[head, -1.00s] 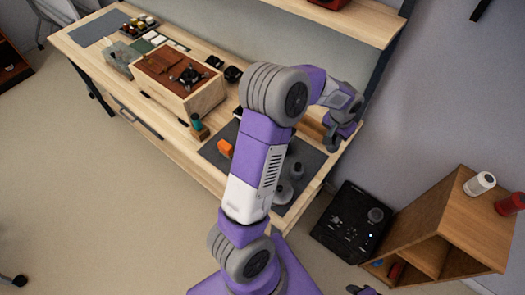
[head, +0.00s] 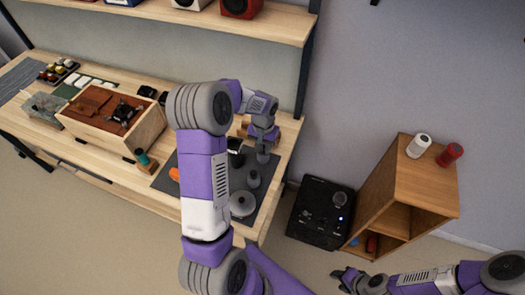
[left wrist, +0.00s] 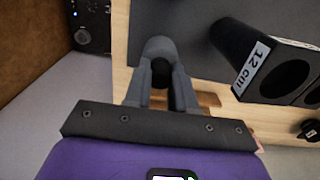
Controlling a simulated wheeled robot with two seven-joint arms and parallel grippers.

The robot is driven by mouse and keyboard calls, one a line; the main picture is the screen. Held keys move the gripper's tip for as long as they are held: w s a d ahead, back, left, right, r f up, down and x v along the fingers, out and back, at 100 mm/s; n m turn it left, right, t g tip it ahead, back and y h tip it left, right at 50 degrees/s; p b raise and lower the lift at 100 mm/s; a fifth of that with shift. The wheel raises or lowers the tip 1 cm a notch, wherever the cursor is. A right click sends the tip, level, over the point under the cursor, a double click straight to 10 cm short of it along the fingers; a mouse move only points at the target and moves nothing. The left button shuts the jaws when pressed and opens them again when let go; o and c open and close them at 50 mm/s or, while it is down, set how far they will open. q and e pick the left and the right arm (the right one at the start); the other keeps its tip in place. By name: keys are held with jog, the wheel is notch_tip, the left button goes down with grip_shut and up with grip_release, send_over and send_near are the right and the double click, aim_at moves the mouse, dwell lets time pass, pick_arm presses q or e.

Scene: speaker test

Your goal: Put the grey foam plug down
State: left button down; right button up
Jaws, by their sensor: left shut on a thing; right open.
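My left gripper (head: 262,152) is over the right part of the workbench, above the dark grey mat (head: 215,180). In the left wrist view my left gripper (left wrist: 161,75) is shut on a small grey rounded piece, which looks like the grey foam plug (left wrist: 160,48). The fingers partly hide it, and I cannot tell whether it touches the mat. My right gripper (head: 347,280) is open and empty, low in the head view, away from the bench.
A black box labelled "12 cm" (left wrist: 235,50) with round openings stands beside my left gripper. Grey round pieces (head: 242,204) stand on the mat. A wooden box (head: 90,128) is further left. A black speaker cabinet (head: 318,215) and wooden shelf unit (head: 400,185) stand right of the bench.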

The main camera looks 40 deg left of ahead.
aim_at(263, 154)
pick_arm(q)
notch_tip(263, 154, down, 3)
jog(key=shift+r, duration=0.15)
jog(key=c, duration=0.9)
grip_release()
jog(key=shift+c, duration=0.2)
jog(key=shift+r, duration=0.2)
